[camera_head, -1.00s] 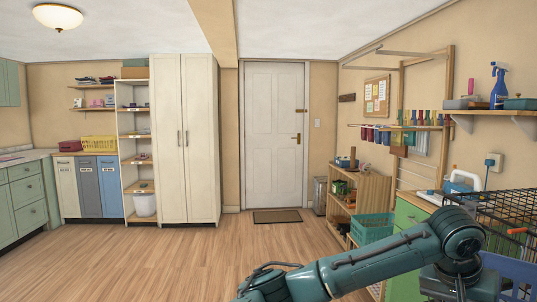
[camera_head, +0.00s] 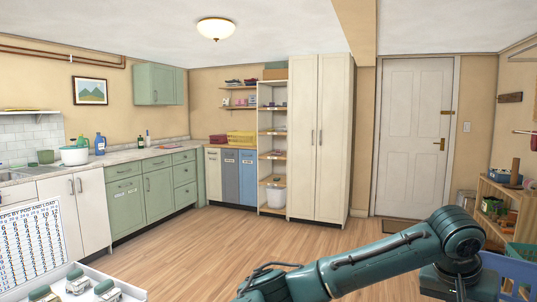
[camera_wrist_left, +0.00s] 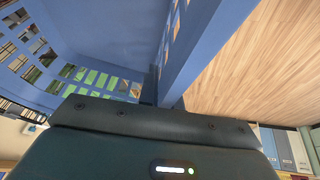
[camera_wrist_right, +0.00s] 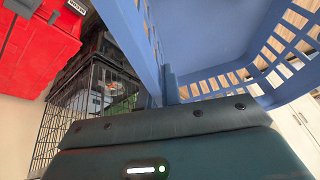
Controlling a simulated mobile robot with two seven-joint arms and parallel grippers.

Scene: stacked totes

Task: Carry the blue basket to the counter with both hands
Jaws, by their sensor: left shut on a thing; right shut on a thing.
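The blue basket (camera_head: 512,272) shows only in part at the lower right of the head view, behind a teal arm link of mine. In the left wrist view its slotted blue wall (camera_wrist_left: 185,45) runs between the fingers of my left gripper (camera_wrist_left: 158,90), which is shut on it. In the right wrist view my right gripper (camera_wrist_right: 158,90) is shut on another stretch of the basket's rim (camera_wrist_right: 140,40). The basket's inside, as far as it shows, looks empty. Neither gripper shows in the head view.
Open wood floor (camera_head: 190,250) lies ahead. A wooden shelf (camera_head: 490,185) stands at right by the white door (camera_head: 412,135). A numbered chart (camera_head: 30,245) and white tray (camera_head: 125,288) are at lower left. A wire cage (camera_wrist_right: 70,120) and red case (camera_wrist_right: 35,45) are near the right gripper.

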